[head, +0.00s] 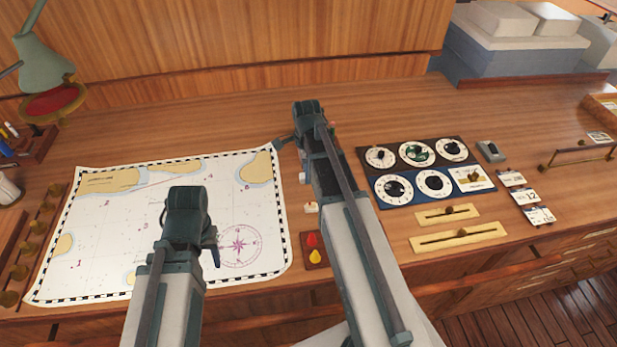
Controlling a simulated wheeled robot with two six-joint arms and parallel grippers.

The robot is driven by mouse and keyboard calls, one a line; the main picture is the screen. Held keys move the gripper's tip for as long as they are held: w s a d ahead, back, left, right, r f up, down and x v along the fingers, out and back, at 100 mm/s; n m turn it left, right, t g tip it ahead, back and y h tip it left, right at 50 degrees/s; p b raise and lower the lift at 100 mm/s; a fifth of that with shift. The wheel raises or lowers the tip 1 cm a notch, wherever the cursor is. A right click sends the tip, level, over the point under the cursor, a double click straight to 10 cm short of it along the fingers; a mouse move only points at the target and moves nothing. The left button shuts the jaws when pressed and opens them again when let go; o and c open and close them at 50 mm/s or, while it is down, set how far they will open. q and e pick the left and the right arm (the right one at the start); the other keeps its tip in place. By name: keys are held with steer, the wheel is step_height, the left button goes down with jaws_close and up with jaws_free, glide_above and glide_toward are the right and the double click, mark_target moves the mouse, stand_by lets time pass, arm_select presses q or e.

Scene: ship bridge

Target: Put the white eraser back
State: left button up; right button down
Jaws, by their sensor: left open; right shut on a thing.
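My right gripper (286,141) is over the desk, just past the upper right corner of the chart. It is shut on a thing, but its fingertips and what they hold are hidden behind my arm. I cannot make out the white eraser for sure. A small white piece (302,178) shows at the left edge of my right arm, and I cannot tell what it is. My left gripper (211,244) is open above the chart (110,230), near its compass rose. Its fingertips are mostly hidden.
Dial panels (419,155), brass sliders (458,237) and tear-off cards (525,197) lie to the right. Red and yellow knobs (314,248) sit beside my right arm. A green lamp (42,62) and a pen holder (35,145) stand at left. The desk behind the chart is clear.

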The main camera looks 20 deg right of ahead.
mark_target(213, 275)
arm_select(q)
steer(key=shift+f, duration=0.1)
arm_select(e)
steer(key=shift+w+d+f, duration=0.1)
steer(key=shift+w+d, duration=0.55)
steer(key=shift+w, duration=0.15)
arm_select(q)
step_height(213, 275, down, 3)
steer(key=b, duration=0.3)
steer(key=shift+f, duration=0.2)
arm_select(e)
steer(key=f, duration=0.3)
steer(key=shift+s+a+f, duration=0.15)
steer(key=shift+s+f, duration=0.1)
arm_select(q)
steer(key=shift+f+b, duration=0.1)
steer(key=shift+b, duration=0.25)
steer(key=shift+f, duration=0.15)
arm_select(e)
steer(key=shift+f, duration=0.2)
steer(key=c, duration=0.6)
jaws_free()
steer(key=shift+r, duration=0.1)
arm_select(q)
steer(key=shift+r, duration=0.25)
arm_select(e)
steer(key=shift+r, duration=0.15)
